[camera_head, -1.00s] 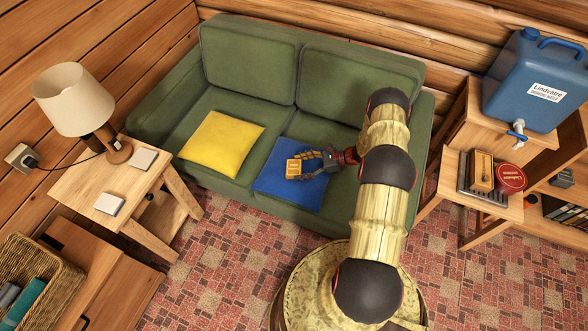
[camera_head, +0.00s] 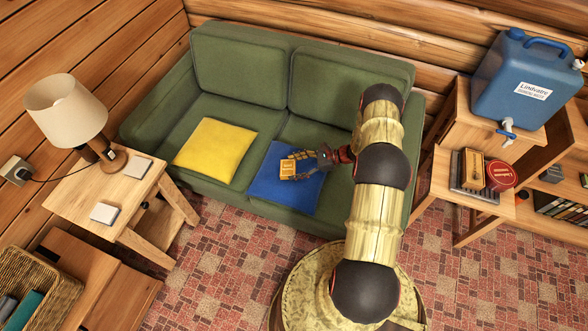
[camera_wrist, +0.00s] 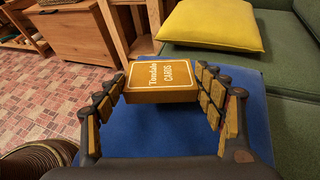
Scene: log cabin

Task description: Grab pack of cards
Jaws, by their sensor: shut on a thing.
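The pack of cards (camera_head: 287,168) is a small yellow-orange box at the blue cushion (camera_head: 270,186) on the green sofa. My gripper (camera_head: 290,164) reaches in from the right. In the wrist view my gripper (camera_wrist: 163,84) has one finger on each side of the pack, shut on it. The blue cushion (camera_wrist: 150,137) lies below the pack and fingers; I cannot tell whether the pack still touches it.
A yellow cushion (camera_head: 215,150) lies left of the blue one. A wooden side table (camera_head: 75,190) with a lamp (camera_head: 66,107) stands left. At right are a blue water container (camera_head: 528,80) and a small table (camera_head: 450,208) with items. The sofa back (camera_head: 350,90) rises behind.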

